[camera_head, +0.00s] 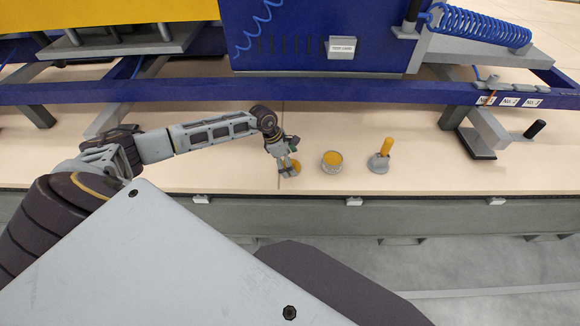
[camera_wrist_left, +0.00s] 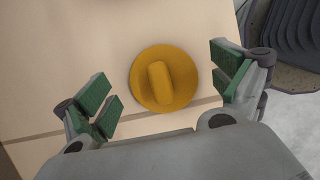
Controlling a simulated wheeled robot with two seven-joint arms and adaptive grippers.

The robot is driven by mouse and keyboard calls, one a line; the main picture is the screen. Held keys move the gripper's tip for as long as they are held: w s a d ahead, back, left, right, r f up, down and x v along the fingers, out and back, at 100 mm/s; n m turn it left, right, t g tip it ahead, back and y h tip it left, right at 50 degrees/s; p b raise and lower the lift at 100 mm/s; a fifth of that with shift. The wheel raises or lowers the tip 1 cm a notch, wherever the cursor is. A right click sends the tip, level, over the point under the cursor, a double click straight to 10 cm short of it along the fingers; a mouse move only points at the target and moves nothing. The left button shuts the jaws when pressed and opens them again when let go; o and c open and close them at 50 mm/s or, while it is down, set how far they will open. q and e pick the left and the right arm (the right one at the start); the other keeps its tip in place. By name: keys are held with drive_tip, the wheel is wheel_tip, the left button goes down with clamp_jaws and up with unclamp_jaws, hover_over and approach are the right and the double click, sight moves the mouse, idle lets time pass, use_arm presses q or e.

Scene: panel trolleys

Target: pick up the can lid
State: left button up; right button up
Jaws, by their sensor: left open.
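The can lid (camera_wrist_left: 177,71) is a round orange-yellow disc with a raised grip bar across its middle. It lies on the pale surface in the left wrist view. In the head view only a bit of the lid (camera_head: 296,166) shows beside my left gripper (camera_head: 286,166). My left gripper (camera_wrist_left: 165,92) is open, with green pads on both sides of the lid and gaps between. An open can (camera_head: 332,161) with yellow inside stands just right of the gripper. My right gripper is not in view.
A grey pot with an orange-yellow handle (camera_head: 385,150) stands right of the can. The front edge of the pale surface lies close in front of these things.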

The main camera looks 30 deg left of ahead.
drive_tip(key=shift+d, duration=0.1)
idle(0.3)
use_arm(q)
drive_tip(key=c, duration=1)
drive_tip(key=shift+c, duration=0.7)
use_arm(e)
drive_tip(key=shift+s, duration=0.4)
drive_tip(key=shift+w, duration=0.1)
use_arm(q)
drive_tip(key=shift+r, duration=0.15)
drive_tip(key=shift+c, duration=0.5)
drive_tip(key=shift+r, duration=0.25)
clamp_jaws()
drive_tip(key=shift+r, duration=0.35)
wheel_tip(320, 180, up, 7)
drive_tip(key=shift+f, duration=0.1)
drive_tip(key=shift+r, duration=0.85)
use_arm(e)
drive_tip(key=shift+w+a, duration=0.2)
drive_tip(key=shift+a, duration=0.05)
